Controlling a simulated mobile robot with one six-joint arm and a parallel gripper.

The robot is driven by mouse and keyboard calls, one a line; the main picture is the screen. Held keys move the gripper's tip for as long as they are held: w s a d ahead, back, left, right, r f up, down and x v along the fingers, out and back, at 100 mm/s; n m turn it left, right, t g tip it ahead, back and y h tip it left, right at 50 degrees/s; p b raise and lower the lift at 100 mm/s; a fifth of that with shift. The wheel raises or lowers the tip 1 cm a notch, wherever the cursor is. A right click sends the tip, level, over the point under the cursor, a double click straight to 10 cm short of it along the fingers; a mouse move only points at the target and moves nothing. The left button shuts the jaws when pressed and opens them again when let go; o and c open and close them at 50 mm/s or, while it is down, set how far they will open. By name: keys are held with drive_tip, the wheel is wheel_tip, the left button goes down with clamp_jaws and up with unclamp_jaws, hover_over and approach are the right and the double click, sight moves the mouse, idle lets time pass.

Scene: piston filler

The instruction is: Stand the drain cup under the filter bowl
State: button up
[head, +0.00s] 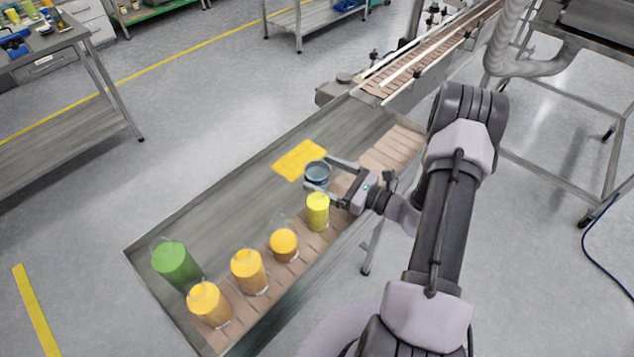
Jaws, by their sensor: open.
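A small blue-grey cup (317,170), which looks like the drain cup, stands upright on the grey metal table (225,205) at the near edge of a flat yellow patch (297,158). My gripper (320,175) reaches in from the right. Its jaws are open, with one finger at the far side of the cup and one at the near side. I cannot tell whether either finger touches it. I cannot make out a filter bowl in this view.
A yellow container (318,210) stands close on the near side of my gripper. Several orange-yellow containers (249,270) and a green one (176,263) stand toward the table's near-left end. A conveyor (420,60) runs off at the back.

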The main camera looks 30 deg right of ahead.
drive_tip(key=c, duration=1.7)
drive_tip(key=shift+o, duration=0.2)
drive_tip(key=shift+r, duration=0.15)
